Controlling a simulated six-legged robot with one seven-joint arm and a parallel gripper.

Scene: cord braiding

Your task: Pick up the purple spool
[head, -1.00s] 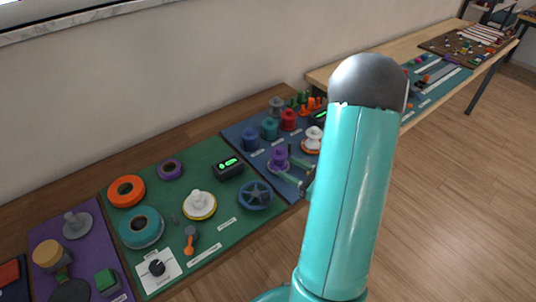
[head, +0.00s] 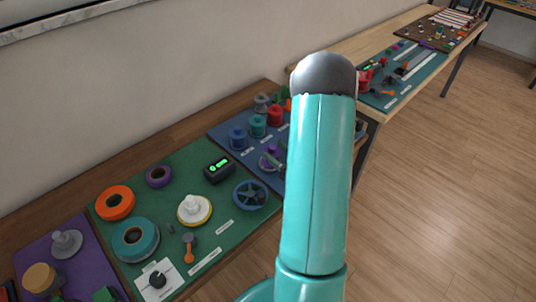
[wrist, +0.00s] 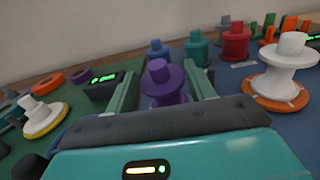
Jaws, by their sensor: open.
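The purple spool (head: 272,151) stands upright on the blue mat in the head view, partly hidden by my arm. In the wrist view the purple spool (wrist: 163,88) stands between the two green fingers of my gripper (wrist: 161,70). The fingers are open, one on each side of it, with a visible gap at least on the left. I cannot tell whether the right finger touches it. In the head view my arm hides most of the gripper.
Blue (head: 238,138), teal (head: 258,126) and red (head: 276,114) spools stand behind the purple one. A white spool on an orange base (wrist: 290,65) is to the right. A dark box with a green display (head: 218,169) is to the left.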

